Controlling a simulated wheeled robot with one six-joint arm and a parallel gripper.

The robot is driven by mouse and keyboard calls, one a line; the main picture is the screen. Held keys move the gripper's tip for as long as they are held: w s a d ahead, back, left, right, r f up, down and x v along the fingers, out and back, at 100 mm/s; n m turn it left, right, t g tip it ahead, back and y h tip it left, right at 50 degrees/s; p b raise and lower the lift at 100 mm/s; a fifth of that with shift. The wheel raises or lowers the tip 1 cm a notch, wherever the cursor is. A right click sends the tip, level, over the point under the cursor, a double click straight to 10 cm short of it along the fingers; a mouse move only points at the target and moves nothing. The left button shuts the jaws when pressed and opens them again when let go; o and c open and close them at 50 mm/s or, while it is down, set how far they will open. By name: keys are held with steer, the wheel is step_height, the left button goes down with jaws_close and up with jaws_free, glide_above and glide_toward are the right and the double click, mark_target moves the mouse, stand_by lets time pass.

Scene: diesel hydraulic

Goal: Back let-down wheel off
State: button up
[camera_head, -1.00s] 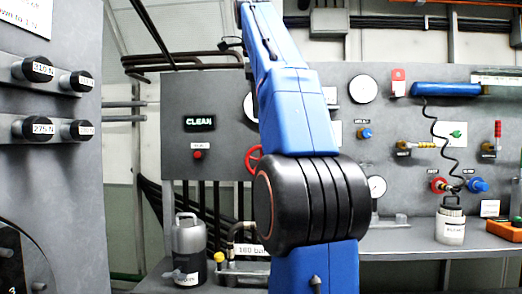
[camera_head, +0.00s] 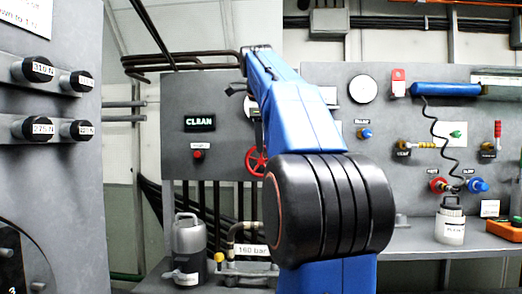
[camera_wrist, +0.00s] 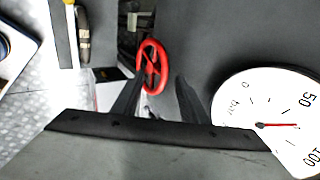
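A red spoked handwheel (camera_head: 257,161) is on the grey panel, left of my arm in the head view. No label naming it can be read. It also shows in the wrist view (camera_wrist: 151,66), top centre, beyond the fingertips. My gripper (camera_wrist: 161,77) is open, its two dark fingers apart with nothing held between them. The left finger overlaps the wheel's lower left in the picture; the right finger is right of the wheel. I cannot tell whether either touches it. In the head view the gripper is hidden behind my blue arm.
A white gauge dial (camera_wrist: 265,122) with a red needle is close to the right finger. Gauges, valves and a coiled hose (camera_head: 437,130) fill the right panel.

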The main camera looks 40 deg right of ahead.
mark_target(261, 161)
steer(key=shift+x, duration=2.2)
steer(key=c, duration=1)
